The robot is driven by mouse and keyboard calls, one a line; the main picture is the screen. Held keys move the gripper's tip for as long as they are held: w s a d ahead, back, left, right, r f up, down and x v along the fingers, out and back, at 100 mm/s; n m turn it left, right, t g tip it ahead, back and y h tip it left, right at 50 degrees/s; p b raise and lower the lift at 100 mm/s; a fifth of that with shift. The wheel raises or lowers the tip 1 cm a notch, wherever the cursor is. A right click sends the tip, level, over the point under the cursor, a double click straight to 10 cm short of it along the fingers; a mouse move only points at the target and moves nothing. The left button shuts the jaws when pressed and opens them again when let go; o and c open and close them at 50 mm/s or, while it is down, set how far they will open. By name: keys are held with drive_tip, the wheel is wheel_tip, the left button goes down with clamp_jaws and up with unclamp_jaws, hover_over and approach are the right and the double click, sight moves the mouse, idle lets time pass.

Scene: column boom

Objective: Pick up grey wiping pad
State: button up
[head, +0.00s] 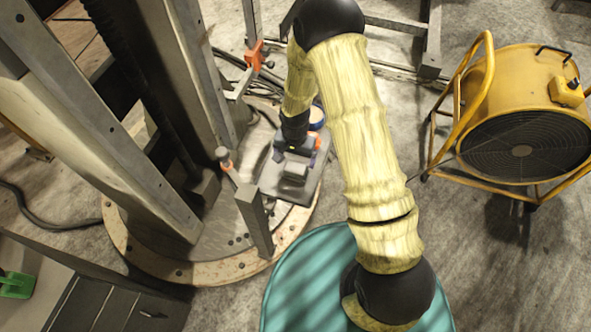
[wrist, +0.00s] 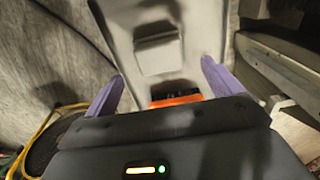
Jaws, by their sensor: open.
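A small grey block that looks like the wiping pad (wrist: 158,52) lies on a light grey plate (wrist: 190,15) in the wrist view. In the head view the grey pad (head: 295,171) shows just below my gripper (head: 291,152), on the plate (head: 301,205). My gripper (wrist: 162,75) is open, its two purple fingers spread to either side with nothing held between them. The pad appears just beyond the fingertips, and I cannot tell the height gap.
An orange object (wrist: 176,100) lies between the fingers, close to the gripper body. A blue-rimmed round item (head: 316,118) stands at the plate's back. Steel column posts (head: 150,140) and an upright grey bracket (head: 254,221) stand left. A yellow fan (head: 520,115) stands right.

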sight(296, 167)
drive_tip(key=shift+d+f+p, duration=0.1)
drive_tip(key=shift+f+p, duration=0.7)
drive_tip(key=shift+f, duration=1.8)
drive_tip(key=shift+c, duration=0.2)
drive_tip(key=c, duration=1)
